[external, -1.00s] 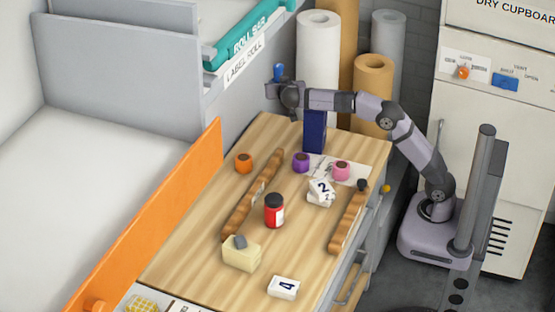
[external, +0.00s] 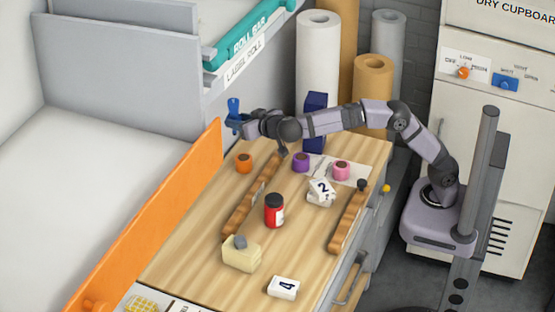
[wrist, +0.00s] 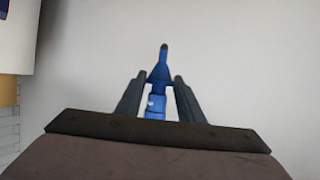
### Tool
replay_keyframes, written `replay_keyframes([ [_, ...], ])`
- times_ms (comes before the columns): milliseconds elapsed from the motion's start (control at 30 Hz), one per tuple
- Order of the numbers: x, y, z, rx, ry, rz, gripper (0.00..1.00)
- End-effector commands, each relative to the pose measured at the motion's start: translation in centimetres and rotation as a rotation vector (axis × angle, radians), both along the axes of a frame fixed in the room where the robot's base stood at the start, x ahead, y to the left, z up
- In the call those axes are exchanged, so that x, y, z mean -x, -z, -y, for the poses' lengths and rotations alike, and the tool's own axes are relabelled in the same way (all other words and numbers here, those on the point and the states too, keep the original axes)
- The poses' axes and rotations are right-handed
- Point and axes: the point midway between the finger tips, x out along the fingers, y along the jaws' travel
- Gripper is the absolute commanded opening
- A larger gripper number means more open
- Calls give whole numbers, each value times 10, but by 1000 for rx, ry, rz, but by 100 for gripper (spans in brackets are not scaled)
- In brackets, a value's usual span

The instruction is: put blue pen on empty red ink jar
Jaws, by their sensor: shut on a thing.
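My gripper (external: 241,123) is shut on a blue pen (external: 234,106), held above the back left of the wooden bench. In the wrist view the pen (wrist: 158,72) sits between the two dark fingers (wrist: 157,97), its narrow dark tip pointing up in the picture. A red jar (external: 267,213) with a dark top and white label stands upright near the middle of the bench, apart from the gripper, nearer the camera. I cannot see whether it is empty.
Orange (external: 243,163), purple (external: 301,162) and pink (external: 341,171) pots stand towards the back. A tall blue box (external: 315,135) is behind them. Wooden racks (external: 252,197) (external: 347,220) flank the red jar. A pale block (external: 241,256) and numbered blocks (external: 284,288) lie nearby. An orange panel (external: 150,227) edges the left.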

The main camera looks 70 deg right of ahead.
Motion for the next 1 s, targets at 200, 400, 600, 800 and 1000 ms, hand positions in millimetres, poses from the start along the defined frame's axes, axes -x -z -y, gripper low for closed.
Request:
replay_keyframes([
  [200, 43, -9, -94, 2, -160, -1, 12],
  [400, 82, -4, -141, 2, -236, -2, 12],
  [600, 115, 5, -163, 2, -254, -1, 12],
  [800, 135, 26, -142, 3, -163, -2, 12],
  [1000, 150, 39, -107, 2, -7, -1, 12],
])
